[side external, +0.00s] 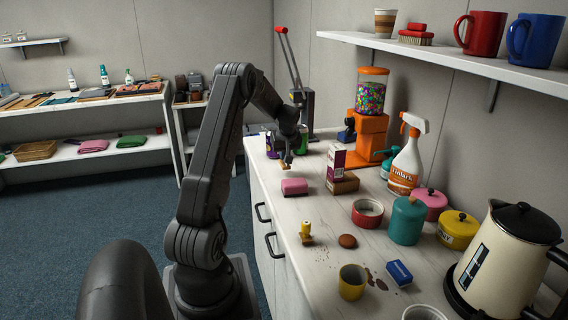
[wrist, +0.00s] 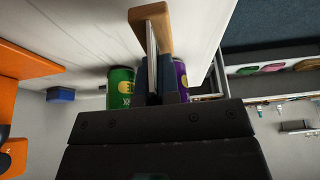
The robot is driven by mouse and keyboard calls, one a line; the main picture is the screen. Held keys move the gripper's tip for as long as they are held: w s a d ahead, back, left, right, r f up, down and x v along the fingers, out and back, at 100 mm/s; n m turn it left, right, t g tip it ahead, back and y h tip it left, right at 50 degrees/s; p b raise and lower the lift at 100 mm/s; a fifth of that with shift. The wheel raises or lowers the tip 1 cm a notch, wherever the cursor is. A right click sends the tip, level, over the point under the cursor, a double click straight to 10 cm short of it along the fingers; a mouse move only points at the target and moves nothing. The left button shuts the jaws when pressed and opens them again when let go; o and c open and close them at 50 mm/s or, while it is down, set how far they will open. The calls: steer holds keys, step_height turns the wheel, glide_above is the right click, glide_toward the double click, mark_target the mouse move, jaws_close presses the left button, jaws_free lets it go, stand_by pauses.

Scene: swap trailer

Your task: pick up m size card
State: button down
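A thin white card (wrist: 152,42) stands on edge in a wooden holder (wrist: 150,14) in the wrist view. No size mark on the card is readable. My gripper (wrist: 153,62) has its dark fingers close to the card, which runs in between them. I cannot tell whether they press on it. In the side external view my gripper (side external: 287,160) points down just above the counter, and a small tan bit of the holder (side external: 285,167) shows under it. The card itself is hidden there.
A green can (wrist: 120,88) and a purple can (wrist: 180,77) stand close behind the fingers. A pink sponge-like block (side external: 294,187), an orange candy dispenser (side external: 371,125) and a lever press (side external: 305,100) are near on the counter (side external: 300,212). A shelf (side external: 450,60) overhangs at right.

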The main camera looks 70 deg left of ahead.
step_height(320, 180, up, 6)
steer(key=shift+r, duration=0.2)
steer(key=shift+d, duration=0.1)
